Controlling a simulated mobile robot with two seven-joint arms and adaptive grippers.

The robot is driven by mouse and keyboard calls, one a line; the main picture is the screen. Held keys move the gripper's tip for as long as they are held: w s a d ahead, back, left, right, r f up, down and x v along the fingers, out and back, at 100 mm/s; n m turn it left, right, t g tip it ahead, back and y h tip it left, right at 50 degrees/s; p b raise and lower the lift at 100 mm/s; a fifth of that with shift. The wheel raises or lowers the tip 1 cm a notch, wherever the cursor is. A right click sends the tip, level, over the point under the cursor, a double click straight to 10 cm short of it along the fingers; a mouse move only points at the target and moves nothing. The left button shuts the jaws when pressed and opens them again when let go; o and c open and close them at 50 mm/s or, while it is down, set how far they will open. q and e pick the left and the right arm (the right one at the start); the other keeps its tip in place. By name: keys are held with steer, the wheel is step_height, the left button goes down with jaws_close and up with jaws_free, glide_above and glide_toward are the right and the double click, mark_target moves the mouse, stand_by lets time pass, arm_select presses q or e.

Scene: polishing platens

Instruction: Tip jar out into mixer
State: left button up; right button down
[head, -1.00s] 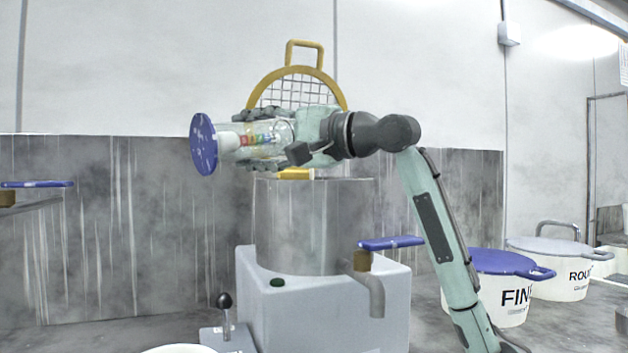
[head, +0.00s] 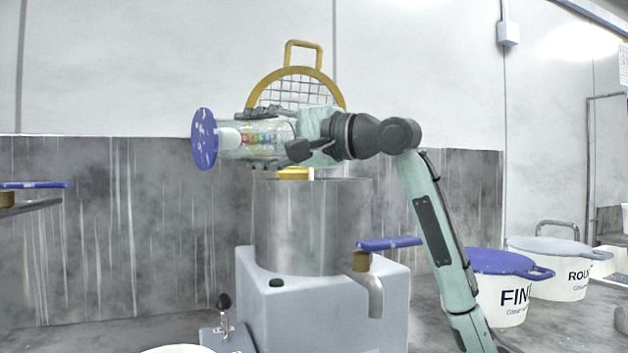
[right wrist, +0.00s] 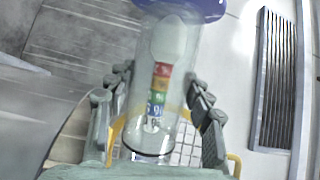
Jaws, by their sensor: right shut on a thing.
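The jar (head: 262,139) is clear, with a coloured label and a blue speckled disc (head: 205,139) at its left end. It lies about level, above and left of the mixer's mouth. Something white shows inside near the disc; in the right wrist view, the jar (right wrist: 172,70) has the same white shape. My right gripper (head: 262,137) is shut around the jar's body from the right. The mixer is a steel drum (head: 308,230) on a grey base (head: 330,310). Its yellow-rimmed mesh guard (head: 300,92) stands upright behind. The drum's inside is hidden. My left gripper is out of view.
A blue-handled tap (head: 390,243) sticks out at the drum's right. A lever box (head: 226,335) stands front left. Buckets marked FINE (head: 500,295) and ROU... (head: 560,280) stand at right. Another blue handle (head: 35,185) is at far left.

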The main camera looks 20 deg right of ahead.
steer(key=shift+r+m, duration=0.1)
steer(key=shift+m, duration=0.2)
steer(key=shift+d, duration=0.1)
stand_by(0.3)
steer(key=shift+w+m, duration=0.1)
steer(key=shift+m, duration=0.2)
